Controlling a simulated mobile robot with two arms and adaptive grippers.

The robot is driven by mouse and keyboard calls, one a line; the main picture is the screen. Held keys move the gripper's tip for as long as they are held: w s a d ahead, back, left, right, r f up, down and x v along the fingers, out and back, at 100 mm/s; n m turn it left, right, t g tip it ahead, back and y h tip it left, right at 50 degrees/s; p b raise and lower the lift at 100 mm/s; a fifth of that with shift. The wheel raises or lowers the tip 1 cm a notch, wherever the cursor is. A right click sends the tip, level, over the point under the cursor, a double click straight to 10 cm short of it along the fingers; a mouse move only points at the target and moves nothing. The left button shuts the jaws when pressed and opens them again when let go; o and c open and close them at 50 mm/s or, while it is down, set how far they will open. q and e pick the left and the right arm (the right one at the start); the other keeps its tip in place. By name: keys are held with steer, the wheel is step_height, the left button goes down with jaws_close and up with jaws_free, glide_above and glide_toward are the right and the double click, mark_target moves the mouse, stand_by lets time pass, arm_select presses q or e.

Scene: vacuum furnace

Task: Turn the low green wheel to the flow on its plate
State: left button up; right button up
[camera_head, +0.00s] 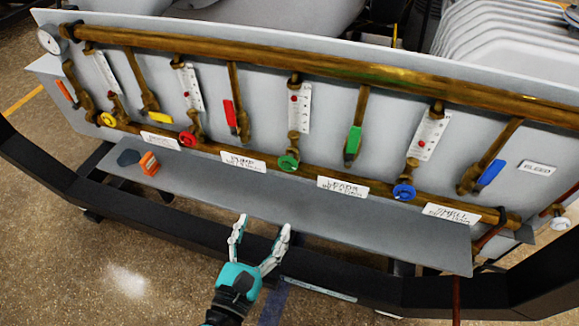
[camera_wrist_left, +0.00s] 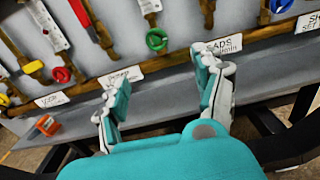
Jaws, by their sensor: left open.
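The low green wheel (camera_head: 288,162) sits on the lower brass pipework, below a white flow gauge with a red float (camera_head: 299,108). A white plate (camera_head: 342,187) to its lower right reads something like "LOADS"; its smaller print is too blurred to read. In the left wrist view the green wheel (camera_wrist_left: 157,40) is at the upper middle and the plate (camera_wrist_left: 222,46) is partly behind a finger. My left gripper (camera_head: 262,228) is open and empty, in front of the shelf, below and apart from the wheel. My right gripper is in neither view.
Yellow (camera_head: 108,119), red (camera_head: 187,139) and blue (camera_head: 403,192) wheels share the same row. A green lever handle (camera_head: 353,140) hangs right of the green wheel. A grey shelf (camera_head: 250,190) runs below, with an orange block (camera_head: 149,163) at left. A dark rail (camera_head: 190,232) crosses in front.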

arm_select(q)
steer(key=p, duration=0.3)
glide_toward(287, 167)
steer(key=p+x, duration=0.2)
steer(key=x, duration=0.7)
steer(key=shift+w+d+r, duration=0.1)
steer(key=shift+w, duration=0.3)
steer(key=shift+w+d, duration=0.15)
steer(key=shift+w, duration=0.35)
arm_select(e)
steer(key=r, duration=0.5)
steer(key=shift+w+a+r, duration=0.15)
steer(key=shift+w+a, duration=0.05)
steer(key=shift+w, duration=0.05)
arm_select(q)
steer(key=c, duration=1.2)
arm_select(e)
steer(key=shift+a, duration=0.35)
